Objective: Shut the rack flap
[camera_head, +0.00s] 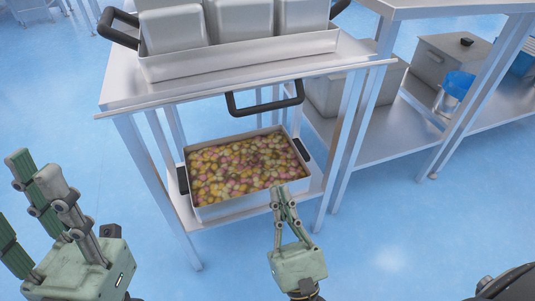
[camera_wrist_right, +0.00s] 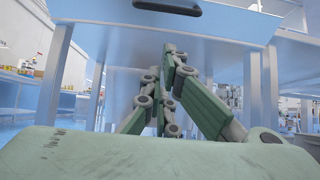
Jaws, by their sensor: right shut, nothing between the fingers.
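The metal rack (camera_head: 120,100) stands ahead of me. A black bar handle (camera_head: 267,108) shows at the front, just below its top edge. In the right wrist view a pale panel (camera_wrist_right: 230,25) with a black handle (camera_wrist_right: 167,7) spans the top; I cannot tell how far the flap is open. My right gripper (camera_head: 280,192) is shut and empty, upright below the handle and in front of the lower bin; its fingers also show in the right wrist view (camera_wrist_right: 168,75). It is apart from the handle. My left gripper (camera_head: 38,175) is open and empty at the lower left.
A bin of colourful snacks (camera_head: 196,214) sits on the rack's lower shelf. A tray (camera_head: 240,62) with several metal containers (camera_head: 172,30) stands on top. A second metal table (camera_head: 410,125) is at the right. The blue floor in front is clear.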

